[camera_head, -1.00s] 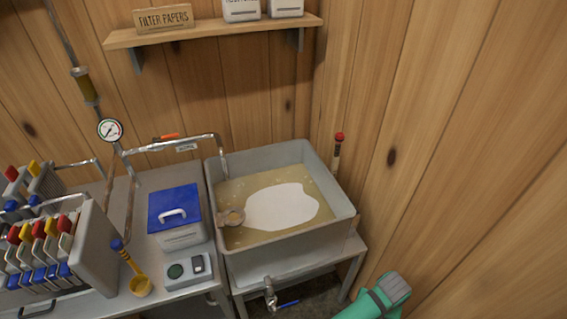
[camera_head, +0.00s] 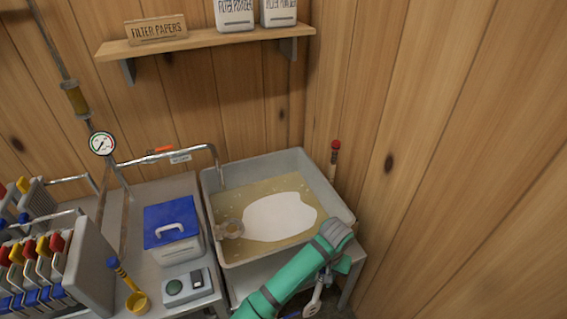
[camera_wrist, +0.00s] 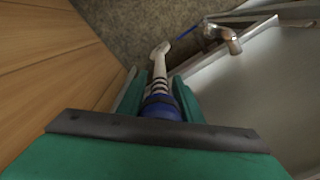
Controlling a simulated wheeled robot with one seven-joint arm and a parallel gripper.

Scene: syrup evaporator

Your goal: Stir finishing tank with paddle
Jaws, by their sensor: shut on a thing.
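The finishing tank (camera_head: 215,212) is a grey open pan of yellowish liquid with a large white patch (camera_head: 280,218) on top. My gripper (camera_wrist: 160,92) is shut on the blue handle of a paddle-like tool (camera_wrist: 158,66), with dark bands and a pale end. In the wrist view the tool points away over the floor. In the head view its pale end (camera_head: 314,296) hangs below the tank's front right corner, outside the tank. My green arm covers part of the tank's front wall, and the fingers are mostly hidden there.
A tap (camera_wrist: 230,38) with a blue lever sticks out from the tank front. A red-tipped stick (camera_head: 335,152) stands at the right rim. A wooden wall closes the right side.

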